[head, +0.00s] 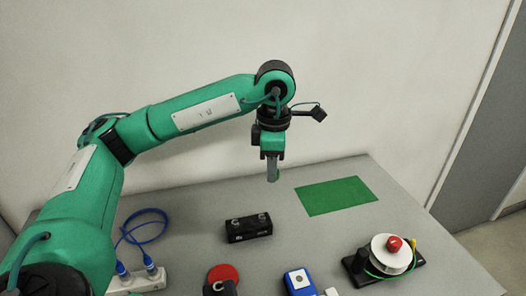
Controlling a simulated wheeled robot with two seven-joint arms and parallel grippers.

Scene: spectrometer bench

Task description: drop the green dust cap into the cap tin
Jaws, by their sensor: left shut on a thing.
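My left gripper (272,174) points straight down above the back middle of the bench, left of the green mat. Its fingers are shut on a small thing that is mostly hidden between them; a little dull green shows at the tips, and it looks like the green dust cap. I cannot make out the cap tin for certain in the head view. My right gripper is not in view.
On the grey bench (190,215) are a black box (248,228), a green mat (336,195), a red disc (222,271), a blue device (298,281), a white spool (391,259) with a red top, and a white power strip (138,281) with blue cables.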

